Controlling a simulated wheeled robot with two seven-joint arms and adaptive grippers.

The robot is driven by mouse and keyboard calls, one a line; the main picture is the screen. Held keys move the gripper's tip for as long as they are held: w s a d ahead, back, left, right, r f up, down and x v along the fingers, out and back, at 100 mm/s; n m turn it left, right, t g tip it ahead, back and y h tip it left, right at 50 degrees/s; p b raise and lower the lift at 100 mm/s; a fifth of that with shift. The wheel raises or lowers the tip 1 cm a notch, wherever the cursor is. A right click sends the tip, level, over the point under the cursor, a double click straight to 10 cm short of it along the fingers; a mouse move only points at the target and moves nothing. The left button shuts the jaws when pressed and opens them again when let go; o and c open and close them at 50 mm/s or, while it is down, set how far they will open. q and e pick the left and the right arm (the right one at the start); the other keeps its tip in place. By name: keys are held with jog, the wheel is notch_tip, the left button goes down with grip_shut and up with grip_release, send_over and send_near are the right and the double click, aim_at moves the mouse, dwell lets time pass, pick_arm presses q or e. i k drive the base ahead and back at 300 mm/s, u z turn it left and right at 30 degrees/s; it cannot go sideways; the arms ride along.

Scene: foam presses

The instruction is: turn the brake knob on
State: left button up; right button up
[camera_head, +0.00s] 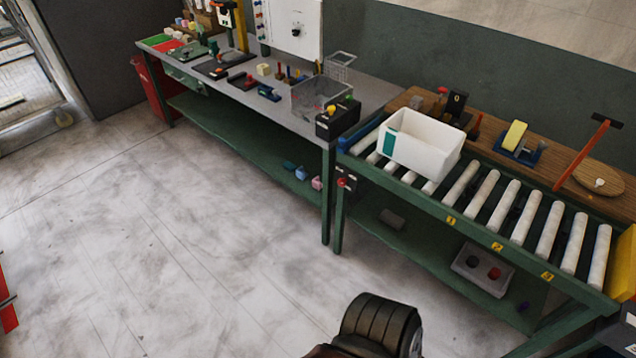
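I cannot tell for sure which part is the brake knob. A small dark box with a red knob (342,182) is fixed at the left end of the roller conveyor (490,210), near its leg; its setting is too small to read. A dark round knob (297,31) also shows on a white panel (283,18) at the back wall. A black control box (338,119) with yellow, red and green tops stands at the bench's right end. Neither of my grippers is in view.
A white bin (420,142) sits on the rollers. The grey bench (386,94) carries a wire basket (315,96) and several small parts. A grey tray (483,271) lies on the conveyor's lower shelf. The floor (170,240) in front is clear.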

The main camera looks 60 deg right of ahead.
aim_at(341, 182)
jog(key=z, duration=0.35)
jog(key=i, duration=0.9)
jog(key=z, duration=1.15)
jog(key=i, duration=0.45)
jog(key=z, duration=0.4)
